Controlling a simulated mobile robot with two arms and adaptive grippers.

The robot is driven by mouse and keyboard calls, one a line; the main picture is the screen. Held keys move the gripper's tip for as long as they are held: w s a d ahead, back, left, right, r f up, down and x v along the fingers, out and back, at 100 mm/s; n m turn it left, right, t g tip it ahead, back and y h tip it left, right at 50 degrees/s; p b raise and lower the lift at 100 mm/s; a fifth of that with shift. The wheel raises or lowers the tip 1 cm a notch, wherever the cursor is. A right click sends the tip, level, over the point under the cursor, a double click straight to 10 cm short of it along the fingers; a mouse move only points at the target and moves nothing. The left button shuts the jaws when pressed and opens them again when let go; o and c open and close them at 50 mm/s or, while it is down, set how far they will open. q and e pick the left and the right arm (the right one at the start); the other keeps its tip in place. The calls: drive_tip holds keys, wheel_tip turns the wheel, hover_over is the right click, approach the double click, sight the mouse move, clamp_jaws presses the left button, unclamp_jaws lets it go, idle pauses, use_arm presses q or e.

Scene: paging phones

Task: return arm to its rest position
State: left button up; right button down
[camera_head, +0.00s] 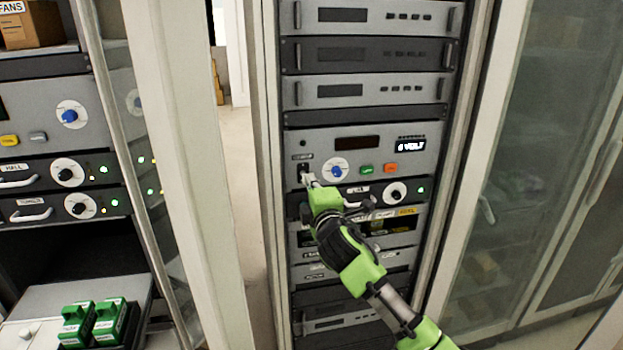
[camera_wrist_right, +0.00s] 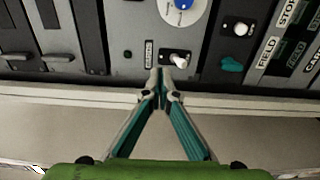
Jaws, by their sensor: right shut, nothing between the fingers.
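My right arm is green and black and reaches up from the lower right in the head view. Its right gripper (camera_head: 311,181) is at the left part of a grey rack panel (camera_head: 430,150), by a small dark switch (camera_head: 303,170). In the wrist view the right gripper (camera_wrist_right: 162,72) has its fingertips together with nothing between them. The tips are just below a small white toggle switch (camera_wrist_right: 180,60) on the panel; I cannot tell whether they touch it. My left gripper is not in view.
A glass door (camera_head: 515,150) stands to the right. Green boxes (camera_head: 109,321) sit at the lower left. Open floor (camera_head: 240,160) shows between the racks.

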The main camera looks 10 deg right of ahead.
drive_tip(key=shift+s, duration=0.4)
drive_tip(key=s+d+f+m+g+b, duration=0.1)
drive_tip(key=s+f+m+g, duration=0.15)
drive_tip(key=f, duration=1.15)
drive_tip(key=s+d+f+m+g+b, duration=0.15)
drive_tip(key=s+f, duration=0.25)
drive_tip(key=f, duration=1)
drive_tip(key=s+d+f+m+g+b, duration=0.1)
drive_tip(key=s+f+g+b, duration=0.15)
drive_tip(key=f, duration=1.15)
drive_tip(key=s+d+f+m+g, duration=0.2)
drive_tip(key=s+f+m+g, duration=0.1)
drive_tip(key=s+f, duration=1.05)
drive_tip(key=s+d+f+m+g+b, duration=0.1)
drive_tip(key=s+f+m+g+b, duration=0.2)
drive_tip(key=s+f, duration=1.5)
drive_tip(key=s+f+m+g+b, duration=0.1)
drive_tip(key=s+f, duration=0.4)
drive_tip(key=s, duration=0.9)
drive_tip(key=s+f+m+g+b, duration=0.1)
drive_tip(key=s+f+m+g, duration=0.2)
drive_tip(key=s, duration=1.1)
wheel_tip(320, 180, down, 2)
drive_tip(key=shift+s+d+f+m, duration=0.25)
drive_tip(key=shift+m, duration=0.05)
drive_tip(key=shift+g, duration=0.25)
